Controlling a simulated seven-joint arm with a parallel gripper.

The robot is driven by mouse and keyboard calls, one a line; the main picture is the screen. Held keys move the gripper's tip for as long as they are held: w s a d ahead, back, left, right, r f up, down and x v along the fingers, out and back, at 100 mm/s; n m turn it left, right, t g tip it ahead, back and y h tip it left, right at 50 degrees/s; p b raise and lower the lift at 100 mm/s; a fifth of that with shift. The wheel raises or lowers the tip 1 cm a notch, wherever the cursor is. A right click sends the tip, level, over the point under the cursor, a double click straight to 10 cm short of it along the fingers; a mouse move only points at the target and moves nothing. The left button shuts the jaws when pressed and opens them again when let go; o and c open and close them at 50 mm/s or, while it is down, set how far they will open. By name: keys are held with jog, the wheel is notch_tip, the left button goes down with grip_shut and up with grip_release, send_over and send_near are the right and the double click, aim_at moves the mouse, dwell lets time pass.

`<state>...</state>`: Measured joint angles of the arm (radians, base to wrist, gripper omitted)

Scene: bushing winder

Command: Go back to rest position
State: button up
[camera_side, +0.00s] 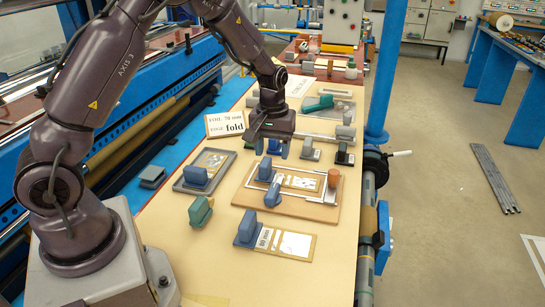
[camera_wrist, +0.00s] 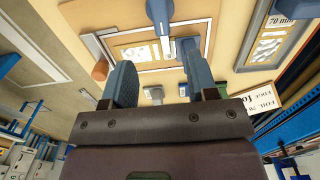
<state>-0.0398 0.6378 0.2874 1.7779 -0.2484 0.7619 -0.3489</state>
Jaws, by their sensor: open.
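My gripper (camera_side: 271,151) is open and points down above the far part of the beige table (camera_side: 180,240). In the wrist view my gripper (camera_wrist: 158,62) shows two blue-grey fingers spread apart with nothing held between them. The wooden board (camera_side: 300,208) with a metal frame lies just in front of and below my gripper. A blue-handled block (camera_side: 265,168) stands at the board's far left part, and another blue handle (camera_side: 272,194) stands nearer on it. In the wrist view a blue handle (camera_wrist: 158,12) shows beyond the fingertips.
A white sign (camera_side: 226,124) stands left of my gripper. A grey tray (camera_side: 188,187) with a blue-handled block lies at left. A green-handled block (camera_side: 200,211) and a 60 mm plate (camera_side: 290,244) are nearer. Several small handled blocks (camera_side: 310,149) stand right of my gripper.

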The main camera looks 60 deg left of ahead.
jog(key=s+d+r+m+t, duration=0.2)
jog(key=s+d+r+m, duration=0.2)
jog(key=s+r, duration=0.6)
jog(key=s+d+r+m+t, duration=0.3)
jog(key=s+d+r+m, duration=0.2)
jog(key=s+r, duration=0.5)
jog(key=shift+s+d+r+t, duration=0.3)
jog(key=shift+s+d, duration=0.15)
jog(key=shift+d, duration=0.5)
